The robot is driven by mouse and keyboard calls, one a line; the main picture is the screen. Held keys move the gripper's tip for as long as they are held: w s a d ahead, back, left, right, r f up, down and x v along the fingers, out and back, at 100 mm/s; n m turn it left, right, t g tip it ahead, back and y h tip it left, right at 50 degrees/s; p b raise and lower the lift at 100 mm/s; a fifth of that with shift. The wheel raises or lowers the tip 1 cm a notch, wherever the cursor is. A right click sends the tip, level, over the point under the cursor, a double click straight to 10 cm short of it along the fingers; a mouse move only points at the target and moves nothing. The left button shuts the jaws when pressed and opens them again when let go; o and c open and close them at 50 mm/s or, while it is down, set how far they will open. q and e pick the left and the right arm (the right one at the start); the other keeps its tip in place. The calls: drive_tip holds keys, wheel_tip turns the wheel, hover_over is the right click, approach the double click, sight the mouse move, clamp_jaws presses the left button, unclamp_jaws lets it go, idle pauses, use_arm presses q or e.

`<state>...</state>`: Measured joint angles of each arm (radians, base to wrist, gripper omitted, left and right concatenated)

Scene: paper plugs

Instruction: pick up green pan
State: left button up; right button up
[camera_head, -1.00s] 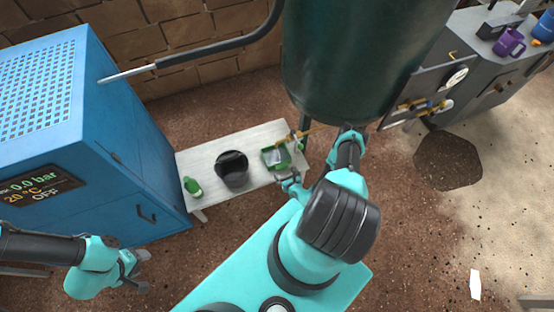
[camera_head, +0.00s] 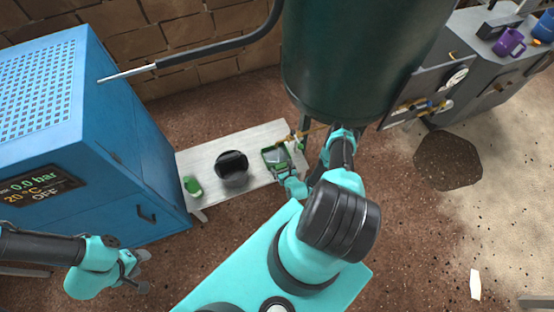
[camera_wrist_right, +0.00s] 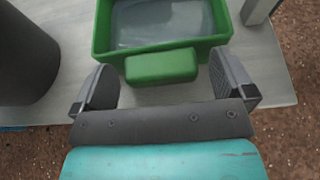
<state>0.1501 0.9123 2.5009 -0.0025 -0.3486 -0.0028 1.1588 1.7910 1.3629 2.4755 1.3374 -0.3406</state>
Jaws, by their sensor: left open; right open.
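The green pan (camera_head: 270,157) sits at the right end of the white bench, with a grey inside. In the right wrist view the green pan (camera_wrist_right: 101,28) is at the top, and its short green handle (camera_wrist_right: 162,66) points toward my right gripper. My right gripper (camera_wrist_right: 168,85) is open, with one finger on each side of the handle and a gap on both sides. In the head view my right gripper (camera_head: 292,172) is at the pan's near edge. My left gripper (camera_head: 140,271) is open and empty at the lower left, away from the bench.
The white bench (camera_head: 203,160) also holds a black bucket (camera_head: 232,180) and a green bottle (camera_head: 192,187). The bucket shows close on the left in the right wrist view (camera_wrist_right: 25,60). A dark green tank (camera_head: 355,60) hangs over the bench's right side. A blue machine (camera_head: 120,190) stands left.

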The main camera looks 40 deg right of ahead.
drive_tip(key=c, duration=1)
drive_tip(key=shift+c, duration=0.2)
drive_tip(key=shift+r, duration=0.15)
drive_tip(key=shift+r, duration=0.55)
wheel_tip(320, 180, up, 2)
drive_tip(key=s+a+r, duration=0.1)
drive_tip(key=s+a, duration=0.9)
drive_tip(key=a, duration=0.2)
drive_tip(key=shift+s+r, duration=0.3)
